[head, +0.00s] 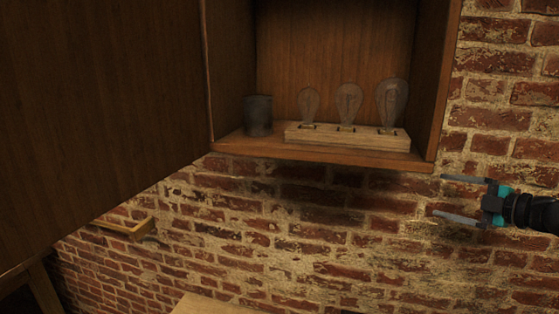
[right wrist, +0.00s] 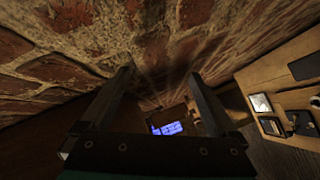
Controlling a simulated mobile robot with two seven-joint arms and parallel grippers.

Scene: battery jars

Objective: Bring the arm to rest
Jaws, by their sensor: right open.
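My right gripper (head: 450,197) is at the right side of the head view, in front of the brick wall. Its two fingers are spread apart and nothing is between them. It is to the right of the open wooden cabinet (head: 428,90), apart from it. In the right wrist view its fingers (right wrist: 160,95) are wide apart, with brick wall close above them. My left gripper is not in view.
In the cabinet stand a dark cylindrical jar (head: 259,116) and a wooden stand (head: 345,137) with three glass bulbs. A large dark wooden panel (head: 95,95) fills the left. The wrist view shows a lit blue display (right wrist: 167,129) and a wooden surface with several items (right wrist: 270,125).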

